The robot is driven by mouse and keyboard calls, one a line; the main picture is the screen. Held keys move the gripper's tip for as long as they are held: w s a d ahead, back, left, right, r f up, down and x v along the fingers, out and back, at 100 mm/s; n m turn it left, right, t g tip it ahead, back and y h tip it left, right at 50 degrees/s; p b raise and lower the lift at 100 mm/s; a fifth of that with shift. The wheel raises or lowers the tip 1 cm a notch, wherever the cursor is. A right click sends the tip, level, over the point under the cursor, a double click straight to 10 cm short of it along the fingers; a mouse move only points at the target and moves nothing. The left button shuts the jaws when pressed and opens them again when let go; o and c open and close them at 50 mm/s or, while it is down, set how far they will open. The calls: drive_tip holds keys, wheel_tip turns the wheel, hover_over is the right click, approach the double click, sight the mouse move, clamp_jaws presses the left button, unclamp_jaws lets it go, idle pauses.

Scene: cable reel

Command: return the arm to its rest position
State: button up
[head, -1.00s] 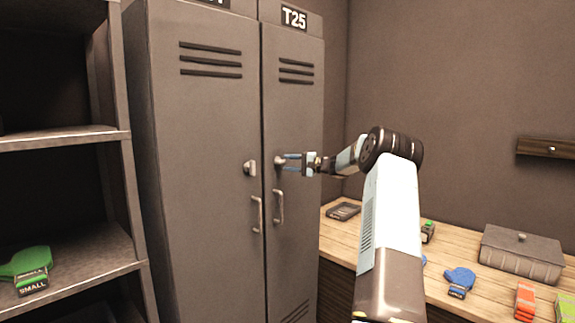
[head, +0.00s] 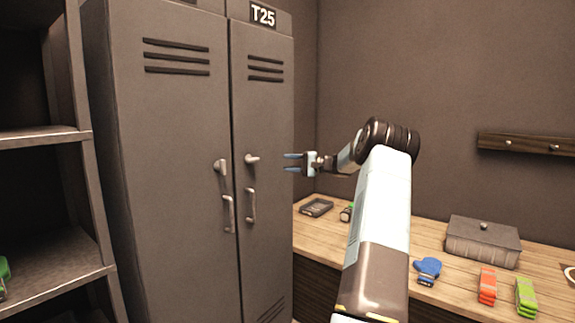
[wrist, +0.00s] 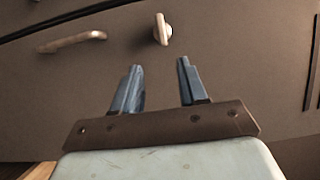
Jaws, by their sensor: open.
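My gripper (head: 292,163) is open and empty, with its blue fingers pointing left toward the T25 locker door (head: 262,120). It is apart from the door's latch knob (head: 252,159), to the right of it in the head view. In the wrist view the open fingers of my gripper (wrist: 157,85) show with nothing between them. Beyond them are the knob (wrist: 161,30) and the door's pull handle (wrist: 72,41). My arm is stretched out, not folded. The T25 door looks shut.
A wooden counter (head: 425,245) on the right holds a grey box (head: 482,240), a blue glove (head: 428,270), orange (head: 487,286) and green (head: 526,296) items, and a dark tray (head: 316,207). Dark shelves (head: 50,135) stand at the left. A peg rail (head: 520,145) hangs on the wall.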

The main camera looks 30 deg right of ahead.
idle(0.3)
drive_tip(key=s+a+r+n+g+h, duration=0.1)
drive_tip(key=s+a+n+g, duration=0.15)
drive_tip(key=a, duration=0.75)
drive_tip(key=s+a+r+n+g, duration=0.1)
drive_tip(key=a+r+g, duration=0.15)
drive_tip(key=a, duration=0.65)
drive_tip(key=s+a+n+g+h, duration=0.2)
drive_tip(key=s+a+g+h, duration=0.1)
drive_tip(key=s+a, duration=0.8)
drive_tip(key=s+a+n+g+h, duration=0.1)
drive_tip(key=s+a+h, duration=0.1)
drive_tip(key=s+a, duration=0.45)
drive_tip(key=s+a+n+h, duration=0.1)
drive_tip(key=s+a+h, duration=0.25)
drive_tip(key=s, duration=0.55)
drive_tip(key=s+f+n+h, duration=0.1)
drive_tip(key=s+f, duration=0.1)
drive_tip(key=s, duration=0.7)
drive_tip(key=s+f+n+t+h, duration=0.1)
drive_tip(key=s+f, duration=0.1)
drive_tip(key=s, duration=0.8)
drive_tip(key=shift+s+d+f, duration=0.25)
drive_tip(key=shift+d, duration=0.2)
